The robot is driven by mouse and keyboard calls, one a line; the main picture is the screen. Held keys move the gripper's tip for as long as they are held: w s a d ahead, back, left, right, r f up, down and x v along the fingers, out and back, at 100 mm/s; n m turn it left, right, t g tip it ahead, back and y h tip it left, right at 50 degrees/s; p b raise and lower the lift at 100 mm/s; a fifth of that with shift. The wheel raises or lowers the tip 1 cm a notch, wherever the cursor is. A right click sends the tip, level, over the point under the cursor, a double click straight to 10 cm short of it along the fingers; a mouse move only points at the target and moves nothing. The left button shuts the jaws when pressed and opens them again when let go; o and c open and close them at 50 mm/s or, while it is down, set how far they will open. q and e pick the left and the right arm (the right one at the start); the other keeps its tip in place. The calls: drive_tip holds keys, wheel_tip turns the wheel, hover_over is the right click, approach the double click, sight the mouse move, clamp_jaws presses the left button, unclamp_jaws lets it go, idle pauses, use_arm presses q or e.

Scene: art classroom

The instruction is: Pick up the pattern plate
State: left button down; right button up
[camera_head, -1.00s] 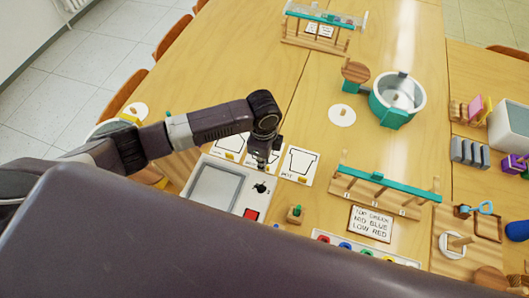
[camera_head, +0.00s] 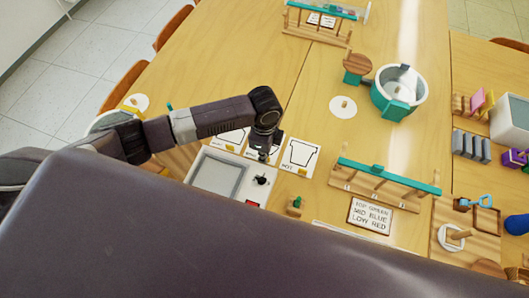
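Several white cards with outlines and small tan knobs lie in a row on the table; the rightmost (camera_head: 300,153), marked POT, shows a pot outline. A separate plate (camera_head: 371,215) reads "TOP GREEN, MID BLUE, LOW RED". I cannot tell for sure which of these is the pattern plate. My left gripper (camera_head: 264,153) points down beside the POT card, over the card row and near the grey panel's upper right corner. Its fingertips are too small and dark to tell open from shut, and I see nothing held in it. My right gripper is not in view.
A grey-screened panel (camera_head: 217,174) lies below the cards. A wooden rack with a teal bar (camera_head: 388,174) stands to the right. A teal-and-white pot (camera_head: 399,92) and a round white disc (camera_head: 343,107) are farther back. The table's upper left is clear.

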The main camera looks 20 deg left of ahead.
use_arm(q)
wheel_tip(320, 180, up, 20)
drive_tip(key=b, duration=0.2)
drive_tip(key=shift+f, duration=0.2)
idle(0.5)
